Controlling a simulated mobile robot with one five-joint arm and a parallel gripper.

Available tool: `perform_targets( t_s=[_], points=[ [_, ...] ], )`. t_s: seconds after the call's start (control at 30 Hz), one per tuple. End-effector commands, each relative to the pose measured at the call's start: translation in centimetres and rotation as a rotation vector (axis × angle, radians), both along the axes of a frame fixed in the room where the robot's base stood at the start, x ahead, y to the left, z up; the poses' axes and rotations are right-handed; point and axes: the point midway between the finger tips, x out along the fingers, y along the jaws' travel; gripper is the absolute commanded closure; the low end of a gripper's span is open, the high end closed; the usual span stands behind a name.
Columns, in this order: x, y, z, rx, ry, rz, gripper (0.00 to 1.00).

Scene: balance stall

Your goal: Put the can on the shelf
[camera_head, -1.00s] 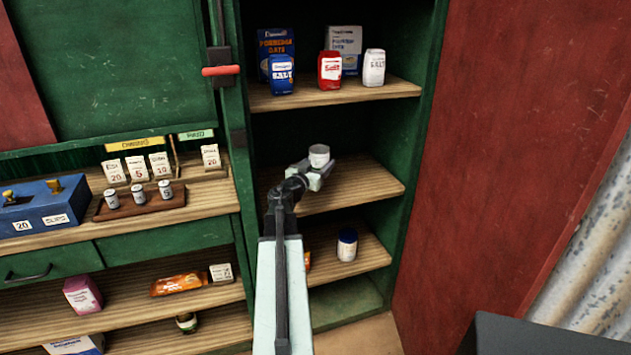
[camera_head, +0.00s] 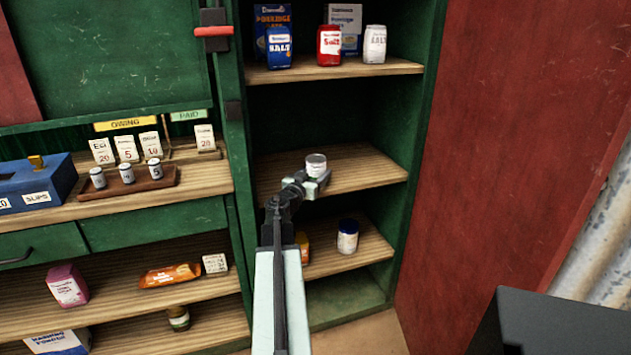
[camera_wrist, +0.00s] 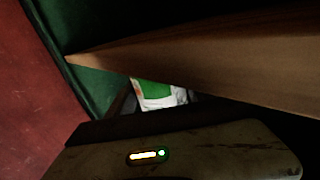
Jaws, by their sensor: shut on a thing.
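The can (camera_head: 316,164) is small with a pale top, and it stands roughly upright in my gripper (camera_head: 317,180), whose jaws are shut on it. In the head view both appear against the middle shelf (camera_head: 362,170) of the green cupboard. I cannot tell whether the can touches the boards or is held above or in front of them. In the wrist view a green and white surface (camera_wrist: 155,94), apparently the can's label, shows beyond my gripper's dark body. A wooden board edge (camera_wrist: 215,65) crosses close above it.
The upper shelf (camera_head: 340,72) holds boxes and salt packets. The lower shelf (camera_head: 368,252) holds a white jar with a dark lid (camera_head: 347,237) and an orange item. The middle shelf looks otherwise bare.

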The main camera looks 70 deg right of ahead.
Motion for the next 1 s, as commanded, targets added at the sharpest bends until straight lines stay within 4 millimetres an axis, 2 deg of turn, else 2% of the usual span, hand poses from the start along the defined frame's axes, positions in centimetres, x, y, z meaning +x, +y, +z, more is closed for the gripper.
perform_targets(
  t_s=[0.33, 0.37, 0.4, 0.43, 0.83, 1.0],
  points=[
    [0.1, 0.0, -0.5, 0.000, 0.001, 0.001, 0.97],
    [0.1, 0.0, -0.4, 0.000, 0.000, 0.001, 0.34],
    [0.1, 0.0, -0.3, 0.000, 0.000, 0.001, 0.22],
    [0.1, 0.0, -0.3, 0.000, 0.000, 0.001, 0.17],
    [0.2, 0.1, 0.3, 0.000, 0.000, 0.002, 0.17],
    [0.4, 2.9, 0.0, 0.000, 0.000, 0.005, 0.17]
  ],
)
